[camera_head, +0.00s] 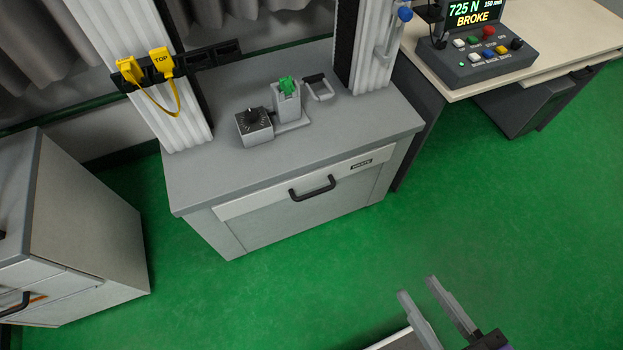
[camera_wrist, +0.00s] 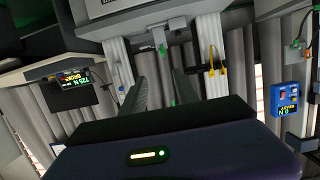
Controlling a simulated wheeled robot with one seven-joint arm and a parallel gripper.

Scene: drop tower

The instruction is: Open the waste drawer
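The waste drawer (camera_head: 290,208) is in the front of the grey cabinet (camera_head: 350,135), with a dark bar handle (camera_head: 312,189) and a small "WASTE" label (camera_head: 361,164) at its upper right. The drawer front looks flush with the cabinet, so it appears shut. My gripper (camera_head: 418,285) is in the lower right of the head view, over the green floor and apart from the handle. Its two fingers stand apart with nothing between them. In the wrist view the gripper (camera_wrist: 158,80) also shows two spread fingers; the handle cannot be made out there.
A grey cabinet (camera_head: 85,230) stands at the left. A table (camera_head: 560,45) with a control box (camera_head: 475,50) reading "725 N BROKE" is at the upper right. A small fixture with a green piece (camera_head: 287,86) sits on the cabinet top. The green floor before the drawer is clear.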

